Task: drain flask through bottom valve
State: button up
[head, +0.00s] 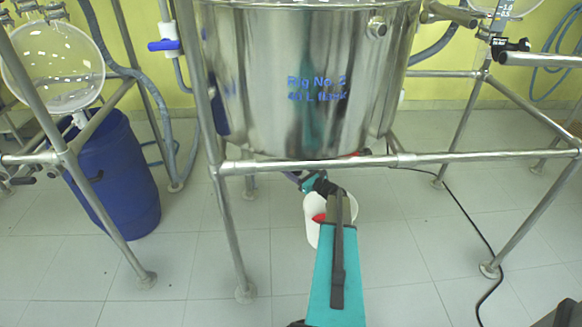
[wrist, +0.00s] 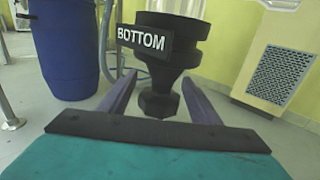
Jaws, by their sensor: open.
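The steel vessel (head: 270,75), marked "Rig No. 2" and "40 L" in blue, hangs in a metal pipe frame. A black bottom valve (wrist: 158,80) with a "BOTTOM" label (wrist: 145,42) stands upright in the wrist view. My gripper (wrist: 158,92) is open, with one purple finger on each side of the valve's narrow lower end. Contact with the valve cannot be told. In the head view my teal arm reaches under the vessel and hides part of the area there. A white bucket (head: 312,234) stands on the floor below, partly behind my arm.
The frame's front bar (head: 300,164) crosses above my arm, with legs on both sides. A blue drum (head: 118,180) stands left under a round glass flask (head: 60,65). It also shows in the wrist view (wrist: 65,50). A black cable (head: 465,225) lies on the floor at right.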

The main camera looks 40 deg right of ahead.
jog(key=s+p, duration=0.1)
jog(key=s, duration=1.2)
jog(key=shift+d, duration=0.1)
dwell(1.0)
